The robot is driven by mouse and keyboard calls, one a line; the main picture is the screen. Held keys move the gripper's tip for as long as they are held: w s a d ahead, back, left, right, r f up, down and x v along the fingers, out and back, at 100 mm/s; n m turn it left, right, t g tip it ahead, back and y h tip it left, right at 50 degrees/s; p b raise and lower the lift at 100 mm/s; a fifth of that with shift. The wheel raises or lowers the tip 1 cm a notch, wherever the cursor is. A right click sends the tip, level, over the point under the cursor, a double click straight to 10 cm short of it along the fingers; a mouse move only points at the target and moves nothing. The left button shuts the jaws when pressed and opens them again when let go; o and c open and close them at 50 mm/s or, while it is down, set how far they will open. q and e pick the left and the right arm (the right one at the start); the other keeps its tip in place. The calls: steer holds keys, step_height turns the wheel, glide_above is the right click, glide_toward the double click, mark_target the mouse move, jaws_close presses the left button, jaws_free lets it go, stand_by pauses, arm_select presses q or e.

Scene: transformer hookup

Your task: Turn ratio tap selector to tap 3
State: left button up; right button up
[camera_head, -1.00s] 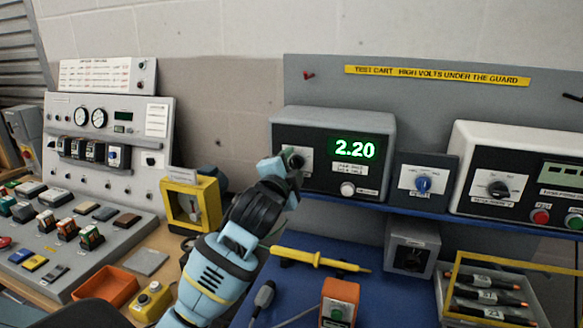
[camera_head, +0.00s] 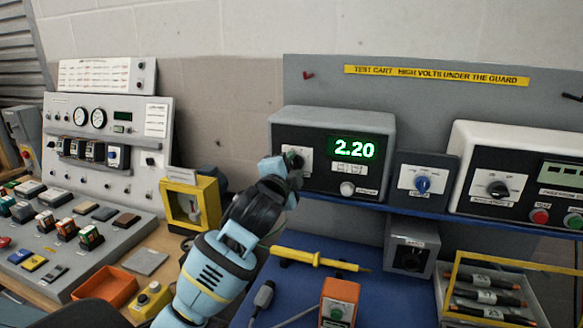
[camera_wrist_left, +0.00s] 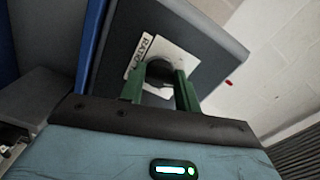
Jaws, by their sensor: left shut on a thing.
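The ratio tap selector is a dark knob on a white plate, at the left of the grey box (camera_head: 375,122) with the green 2.20 display. In the left wrist view the knob (camera_wrist_left: 158,72) sits between the green fingers of my left gripper (camera_wrist_left: 160,85), which is shut on it. A label starting "RATIO" (camera_wrist_left: 146,50) shows beside it. In the head view my left gripper (camera_head: 294,160) covers most of the knob and its plate (camera_head: 303,158), so its tap position cannot be read. My right gripper is not in view.
A blue knob unit (camera_head: 423,184) and a white box with a black knob and buttons (camera_head: 520,190) stand to the right on the blue shelf. Below lie a yellow probe (camera_head: 318,260) and an orange button box (camera_head: 338,301). A yellow frame (camera_head: 190,204) stands left of my arm.

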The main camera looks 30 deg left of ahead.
arm_select(q)
steer(key=m, duration=0.4)
steer(key=shift+r, duration=0.1)
steer(key=shift+m, duration=1.7)
steer(key=o, duration=1)
steer(key=shift+c, duration=0.2)
steer(key=shift+s+d, duration=0.2)
steer(key=shift+s, duration=0.45)
steer(key=v, duration=0.6)
steer(key=shift+s, duration=0.2)
